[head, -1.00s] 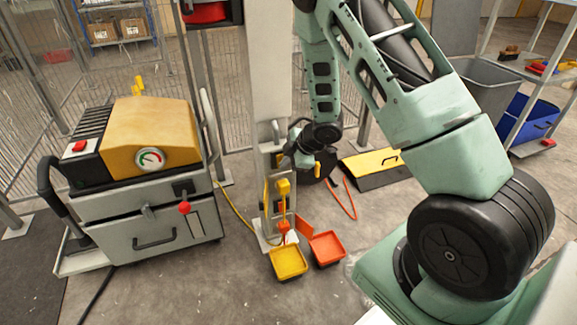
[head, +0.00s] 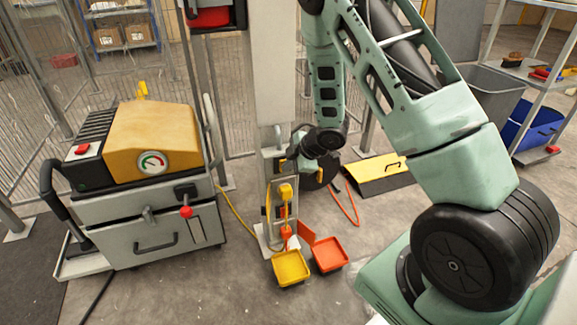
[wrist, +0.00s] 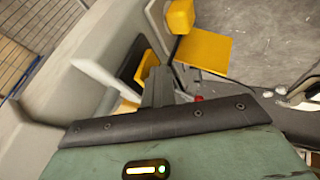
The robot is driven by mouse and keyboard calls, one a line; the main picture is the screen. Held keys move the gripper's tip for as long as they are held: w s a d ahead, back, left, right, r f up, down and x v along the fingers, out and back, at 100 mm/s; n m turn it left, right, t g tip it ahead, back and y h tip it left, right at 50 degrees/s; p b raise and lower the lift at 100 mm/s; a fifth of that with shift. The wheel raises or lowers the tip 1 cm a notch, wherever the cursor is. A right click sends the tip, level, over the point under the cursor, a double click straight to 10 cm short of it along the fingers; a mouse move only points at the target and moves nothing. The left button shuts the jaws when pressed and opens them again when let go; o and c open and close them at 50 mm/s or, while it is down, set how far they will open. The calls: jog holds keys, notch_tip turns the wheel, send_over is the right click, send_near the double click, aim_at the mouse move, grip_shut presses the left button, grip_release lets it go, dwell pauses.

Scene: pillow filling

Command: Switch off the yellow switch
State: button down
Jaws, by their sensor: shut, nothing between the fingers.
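A small yellow switch (wrist: 148,64) sits in a dark recess on the pale post in the wrist view. A bit of yellow, likely the same switch, shows on the post in the head view (head: 282,163). My gripper (wrist: 158,78) is shut and empty, with its dark fingers right beside the switch. I cannot tell whether they touch it. In the head view my gripper (head: 291,158) is at the right side of the post, largely hidden by my wrist. The switch's on or off position cannot be made out.
Lower on the post is a yellow plug-like block (head: 286,191). A yellow-topped machine (head: 150,145) stands left. A black and yellow ramp (head: 372,175) lies behind right.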

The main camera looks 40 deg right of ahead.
jog(key=shift+r, duration=0.5)
jog(key=p+v, duration=0.6)
jog(key=v, duration=1.1)
jog(key=shift+s, duration=0.15)
notch_tip(320, 180, down, 6)
jog(key=a, duration=0.2)
jog(key=shift+w+f+g, duration=0.2)
jog(key=shift+w+g, duration=0.05)
jog(key=shift+g, duration=0.05)
jog(key=shift+a, duration=0.1)
